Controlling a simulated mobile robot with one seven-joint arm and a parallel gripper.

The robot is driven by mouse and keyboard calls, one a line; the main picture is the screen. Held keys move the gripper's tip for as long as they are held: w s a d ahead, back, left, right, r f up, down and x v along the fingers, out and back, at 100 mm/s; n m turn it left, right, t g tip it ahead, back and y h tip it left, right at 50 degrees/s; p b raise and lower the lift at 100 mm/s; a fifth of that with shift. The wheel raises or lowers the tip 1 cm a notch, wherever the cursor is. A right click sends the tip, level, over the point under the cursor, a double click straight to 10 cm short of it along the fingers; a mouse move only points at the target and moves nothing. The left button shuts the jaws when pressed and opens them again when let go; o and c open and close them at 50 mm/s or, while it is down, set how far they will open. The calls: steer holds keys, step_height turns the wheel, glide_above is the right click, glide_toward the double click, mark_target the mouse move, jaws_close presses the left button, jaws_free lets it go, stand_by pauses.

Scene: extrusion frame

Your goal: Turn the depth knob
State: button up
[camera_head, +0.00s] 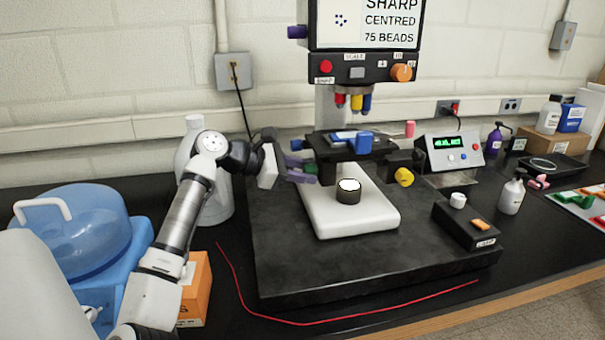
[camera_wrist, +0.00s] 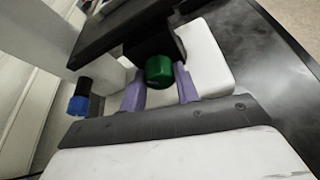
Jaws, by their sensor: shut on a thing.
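A green knob (camera_wrist: 159,70) sits on the side of the microscope, below the stage (camera_head: 350,147). In the wrist view it lies between the two purple fingers of my gripper (camera_wrist: 160,80), which is shut on it. In the head view my gripper (camera_head: 302,169) reaches in from the left to the side of the microscope, just under the stage. The fingers hide most of the green knob there. I cannot read any label marking it as the depth knob. The screen (camera_head: 391,21) above reads "SHARP CENTRED 75 BEADS".
A blue knob (camera_head: 298,145) is just above my gripper; it also shows in the wrist view (camera_wrist: 78,104). A yellow knob (camera_head: 404,177) is on the opposite side. A blue-lidded container (camera_head: 75,230) and an orange box (camera_head: 196,290) stand near my arm. A red cord (camera_head: 330,320) lies in front.

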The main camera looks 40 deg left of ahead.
stand_by(0.4)
steer(key=o, duration=1)
steer(key=shift+c, duration=0.2)
steer(key=b+v, duration=0.3)
steer(key=v, duration=1.1)
steer(key=shift+w, duration=0.1)
stand_by(0.3)
